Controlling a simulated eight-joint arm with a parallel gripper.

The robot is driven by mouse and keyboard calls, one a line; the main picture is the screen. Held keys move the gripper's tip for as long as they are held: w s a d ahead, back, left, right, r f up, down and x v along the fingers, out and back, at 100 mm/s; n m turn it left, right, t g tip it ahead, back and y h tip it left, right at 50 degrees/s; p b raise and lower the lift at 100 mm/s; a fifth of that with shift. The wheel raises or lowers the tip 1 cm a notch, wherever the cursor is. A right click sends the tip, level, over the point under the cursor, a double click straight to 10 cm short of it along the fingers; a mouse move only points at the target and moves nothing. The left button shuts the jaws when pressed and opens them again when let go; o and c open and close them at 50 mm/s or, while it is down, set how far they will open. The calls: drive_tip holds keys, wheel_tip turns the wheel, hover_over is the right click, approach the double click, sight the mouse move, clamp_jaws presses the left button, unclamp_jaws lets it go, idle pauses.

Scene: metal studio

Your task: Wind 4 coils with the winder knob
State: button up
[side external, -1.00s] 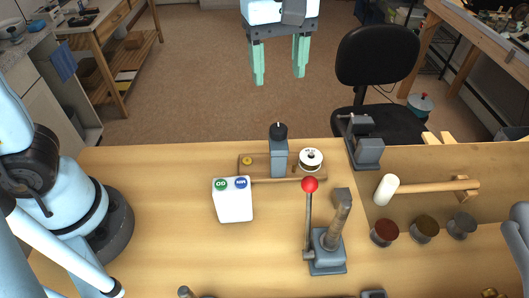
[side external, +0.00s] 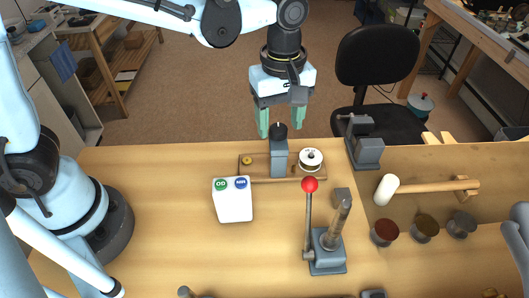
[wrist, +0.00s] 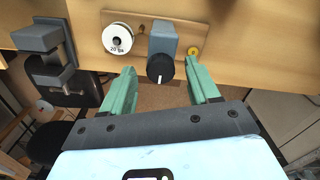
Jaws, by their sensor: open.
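The winder is a grey block (side external: 279,160) on a wooden base at the back edge of the bench, with a black knob (side external: 279,132) on top. In the wrist view the knob (wrist: 160,68) shows a white line on its face. A white spool (side external: 311,159) sits beside the block and carries a printed label in the wrist view. A small brass disc (side external: 247,161) is on the block's other side. My gripper (side external: 281,134) is open, its green fingers pointing down at the knob. In the wrist view the knob lies between the two fingers (wrist: 161,80), apart from both.
A white box with green and blue buttons (side external: 232,200) stands in front of the winder. A lever with a red ball (side external: 310,185) rises at front right. A grey vise (side external: 367,150), a mallet (side external: 388,189) and several round pots (side external: 424,229) are to the right.

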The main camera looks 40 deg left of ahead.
drive_tip(key=shift+f, duration=0.5)
drive_tip(key=c, duration=1)
drive_tip(key=shift+c, duration=0.2)
drive_tip(key=shift+m, duration=0.3)
